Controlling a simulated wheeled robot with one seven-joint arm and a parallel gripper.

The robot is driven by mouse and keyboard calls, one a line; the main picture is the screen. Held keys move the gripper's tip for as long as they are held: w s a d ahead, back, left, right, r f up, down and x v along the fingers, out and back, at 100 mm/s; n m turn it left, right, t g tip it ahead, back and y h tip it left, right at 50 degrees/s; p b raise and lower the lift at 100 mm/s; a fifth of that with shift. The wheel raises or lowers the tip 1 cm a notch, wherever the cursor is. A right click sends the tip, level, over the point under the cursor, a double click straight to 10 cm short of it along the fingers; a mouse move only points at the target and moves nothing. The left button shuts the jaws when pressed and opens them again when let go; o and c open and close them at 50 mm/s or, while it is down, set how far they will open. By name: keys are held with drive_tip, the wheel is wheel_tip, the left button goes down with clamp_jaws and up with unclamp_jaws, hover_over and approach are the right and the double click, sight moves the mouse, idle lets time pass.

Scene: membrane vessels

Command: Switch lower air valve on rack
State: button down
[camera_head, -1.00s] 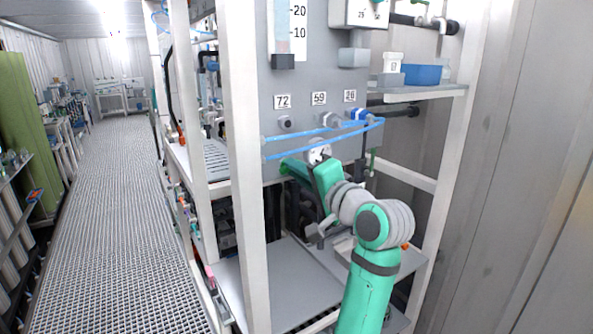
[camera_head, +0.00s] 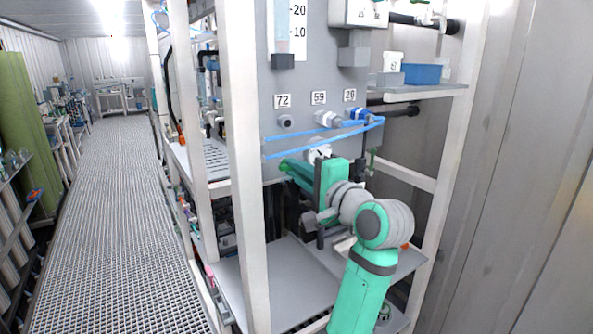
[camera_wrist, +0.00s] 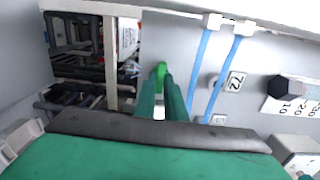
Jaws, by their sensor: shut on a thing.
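My gripper (camera_head: 293,168) reaches left along the lower part of the grey rack panel (camera_head: 330,85), below the labels 72, 59 and 26. In the wrist view its two long dark-green fingers (camera_wrist: 161,97) are close together. They are shut on a small bright-green piece (camera_wrist: 161,70) at their tips, which looks like the valve handle. The fingers hide most of it, and its valve body cannot be made out. In the head view the fingers and wrist cover this spot.
Blue air tubes (camera_head: 300,137) cross the panel just above my gripper. A white rack post (camera_head: 245,170) stands left of it. A blue bin (camera_head: 422,74) sits on a shelf at the right. The grated aisle (camera_head: 110,220) at left is clear.

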drive_tip(key=shift+d, duration=0.1)
drive_tip(key=c, duration=1.8)
unclamp_jaws()
drive_tip(key=v, duration=1)
drive_tip(key=shift+s+d, duration=0.2)
drive_tip(key=shift+s, duration=0.15)
